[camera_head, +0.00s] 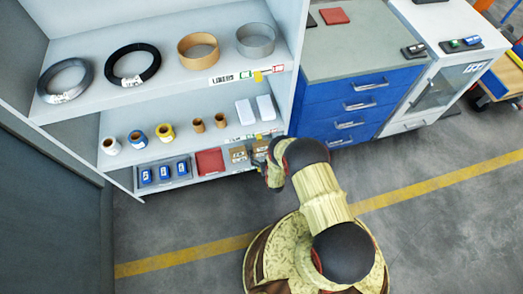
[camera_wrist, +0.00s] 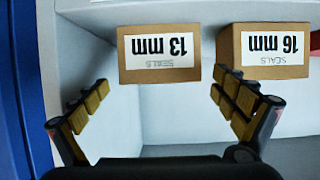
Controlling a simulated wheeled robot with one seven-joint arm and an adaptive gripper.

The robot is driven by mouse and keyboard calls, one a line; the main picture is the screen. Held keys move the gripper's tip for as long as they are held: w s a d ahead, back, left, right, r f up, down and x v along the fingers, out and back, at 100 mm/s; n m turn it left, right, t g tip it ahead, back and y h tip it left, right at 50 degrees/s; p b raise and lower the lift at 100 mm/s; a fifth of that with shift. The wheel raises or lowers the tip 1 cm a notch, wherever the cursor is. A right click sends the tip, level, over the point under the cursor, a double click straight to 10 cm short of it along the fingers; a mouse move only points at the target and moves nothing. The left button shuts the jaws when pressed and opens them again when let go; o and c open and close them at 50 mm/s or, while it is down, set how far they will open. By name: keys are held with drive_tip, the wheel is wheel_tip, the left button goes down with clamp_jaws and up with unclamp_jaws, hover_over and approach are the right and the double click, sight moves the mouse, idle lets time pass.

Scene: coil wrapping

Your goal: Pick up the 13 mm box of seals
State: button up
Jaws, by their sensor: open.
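The 13 mm box of seals (camera_wrist: 158,48) is a small brown carton with a white label, upside down in the wrist view. It stands at the top centre, ahead of my gripper (camera_wrist: 166,84). My fingers are spread wide on either side of the space before it, and nothing is between them. The 16 mm box of seals (camera_wrist: 264,48) stands just to its right, with a narrow gap. In the head view my gripper (camera_head: 260,164) is at the lower shelf's right end, partly hiding one brown carton (camera_head: 260,147). Another carton (camera_head: 238,154) is left of it.
The right finger lies near the gap between the cartons. A red tray (camera_head: 209,162) and several blue items (camera_head: 164,172) are further left on the low shelf. The shelf above holds tape rolls (camera_head: 165,132). A blue drawer cabinet (camera_head: 345,105) stands close on the right.

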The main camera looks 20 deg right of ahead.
sight(261, 147)
drive_tip(key=b+x, duration=0.1)
drive_tip(key=x, duration=0.1)
drive_tip(key=b+x, duration=0.1)
drive_tip(key=x, duration=0.1)
drive_tip(key=shift+s+f, duration=0.15)
drive_tip(key=shift+f, duration=0.25)
drive_tip(key=shift+r, duration=0.1)
drive_tip(key=shift+c, duration=1.2)
drive_tip(key=c, duration=1.6)
